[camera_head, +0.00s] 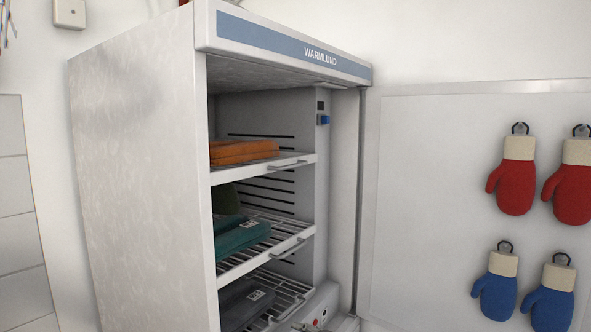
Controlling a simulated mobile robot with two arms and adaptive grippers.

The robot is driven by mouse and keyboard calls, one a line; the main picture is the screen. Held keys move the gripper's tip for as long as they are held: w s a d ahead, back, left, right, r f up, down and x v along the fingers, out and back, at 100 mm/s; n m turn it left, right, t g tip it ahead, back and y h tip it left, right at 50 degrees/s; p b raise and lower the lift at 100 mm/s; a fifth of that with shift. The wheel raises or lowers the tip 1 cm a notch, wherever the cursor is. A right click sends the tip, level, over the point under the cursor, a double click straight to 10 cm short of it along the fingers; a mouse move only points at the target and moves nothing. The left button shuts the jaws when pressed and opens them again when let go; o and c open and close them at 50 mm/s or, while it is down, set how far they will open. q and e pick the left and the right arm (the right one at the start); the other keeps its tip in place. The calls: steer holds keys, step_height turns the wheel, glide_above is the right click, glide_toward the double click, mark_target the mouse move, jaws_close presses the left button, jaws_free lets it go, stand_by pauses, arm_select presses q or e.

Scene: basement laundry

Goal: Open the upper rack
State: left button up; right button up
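The upper rack (301,160) is a white wire shelf with a handle on its front edge, inside the tall white WARMLUND cabinet (140,170). Folded orange cloths (243,151) lie on it. Its front edge is about level with the cabinet opening, like that of the rack below. The cabinet door (470,110) stands wide open to the right. Neither of my grippers is in view.
A middle rack (283,243) holds a teal folded cloth (240,234) and a dark green item. A lower rack (290,290) holds a dark folded item (243,303). Red mittens (516,185) and blue mittens (498,295) hang on the open door.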

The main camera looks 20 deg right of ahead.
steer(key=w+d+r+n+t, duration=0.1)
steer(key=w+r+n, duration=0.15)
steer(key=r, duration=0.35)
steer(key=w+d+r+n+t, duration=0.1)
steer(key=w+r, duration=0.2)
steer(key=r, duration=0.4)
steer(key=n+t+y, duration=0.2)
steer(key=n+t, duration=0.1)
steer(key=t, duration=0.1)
glide_toward(294, 167)
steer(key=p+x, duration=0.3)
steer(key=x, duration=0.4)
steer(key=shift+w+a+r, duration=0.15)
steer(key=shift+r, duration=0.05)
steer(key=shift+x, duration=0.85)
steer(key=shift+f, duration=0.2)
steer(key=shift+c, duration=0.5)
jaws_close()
